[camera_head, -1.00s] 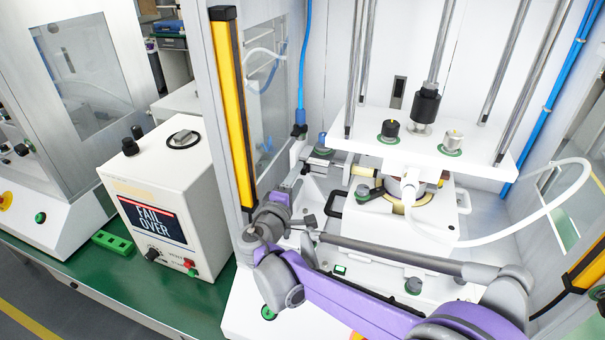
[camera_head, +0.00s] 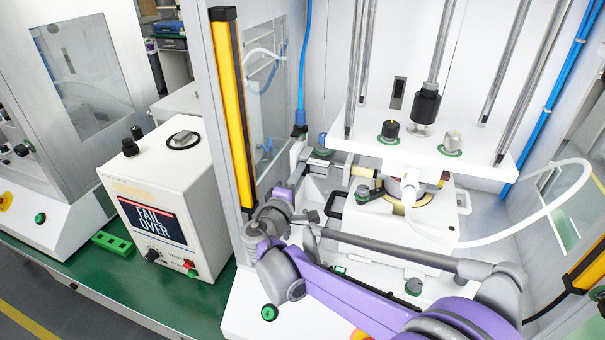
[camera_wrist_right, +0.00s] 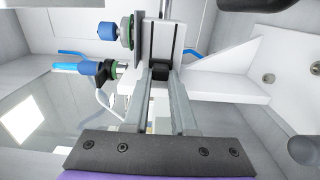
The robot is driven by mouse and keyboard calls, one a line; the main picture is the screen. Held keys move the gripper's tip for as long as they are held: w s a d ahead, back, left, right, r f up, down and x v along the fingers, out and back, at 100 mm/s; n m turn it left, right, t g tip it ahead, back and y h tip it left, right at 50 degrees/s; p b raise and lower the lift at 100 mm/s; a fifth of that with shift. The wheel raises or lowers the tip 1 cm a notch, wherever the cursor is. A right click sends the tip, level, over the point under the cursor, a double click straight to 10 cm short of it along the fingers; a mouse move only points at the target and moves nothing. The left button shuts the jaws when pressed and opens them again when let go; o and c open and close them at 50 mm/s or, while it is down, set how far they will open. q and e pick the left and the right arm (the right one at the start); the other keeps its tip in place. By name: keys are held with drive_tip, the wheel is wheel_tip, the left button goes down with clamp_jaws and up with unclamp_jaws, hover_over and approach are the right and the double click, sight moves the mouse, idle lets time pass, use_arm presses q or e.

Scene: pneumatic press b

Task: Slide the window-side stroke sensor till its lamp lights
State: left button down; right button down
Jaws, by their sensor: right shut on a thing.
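In the right wrist view my right gripper (camera_wrist_right: 161,76) is shut on a small black block, the stroke sensor (camera_wrist_right: 160,70), on a pale upright rail (camera_wrist_right: 163,35). I see no lit lamp on the sensor. In the head view my purple and grey right arm crosses the press front, and its gripper (camera_head: 301,171) reaches in beside the left window pillar. The sensor is too small and covered to make out there. My left gripper is in neither view.
The press's white moving plate (camera_head: 465,150) with steel rods stands right of the gripper. A yellow light curtain (camera_head: 234,110) is close on the left. A white tester (camera_head: 165,200) reads FAIL OVER. A white hose (camera_head: 535,222) loops at right.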

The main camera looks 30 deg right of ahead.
drive_tip(key=shift+s+d, duration=0.1)
drive_tip(key=shift+s, duration=0.05)
idle(0.5)
drive_tip(key=c, duration=0.7)
unclamp_jaws()
drive_tip(key=shift+o, duration=0.2)
drive_tip(key=v, duration=1.1)
drive_tip(key=s+d+f+m+g+y, duration=0.1)
drive_tip(key=s+f+y, duration=0.1)
drive_tip(key=s+f, duration=0.1)
drive_tip(key=s+d+f+m+g+y, duration=0.1)
drive_tip(key=s+f+g+y, duration=0.1)
drive_tip(key=s+f, duration=0.2)
drive_tip(key=s+d+f+m+g+y, duration=0.1)
drive_tip(key=s+f+g, duration=0.1)
drive_tip(key=s+f, duration=0.1)
drive_tip(key=shift+s+f+m+y, duration=0.3)
drive_tip(key=shift+s+m+y, duration=0.1)
drive_tip(key=shift+s, duration=0.2)
drive_tip(key=s+a+f+m+g+y, duration=0.1)
drive_tip(key=s+a+f+m+y, duration=0.3)
drive_tip(key=s+a+f+y, duration=0.2)
drive_tip(key=s+a+y+p, duration=0.1)
drive_tip(key=s+a+y, duration=0.1)
drive_tip(key=s+a, duration=0.1)
drive_tip(key=shift+s+a+f, duration=0.3)
drive_tip(key=shift+s+f, duration=0.1)
drive_tip(key=shift+s, duration=0.15)
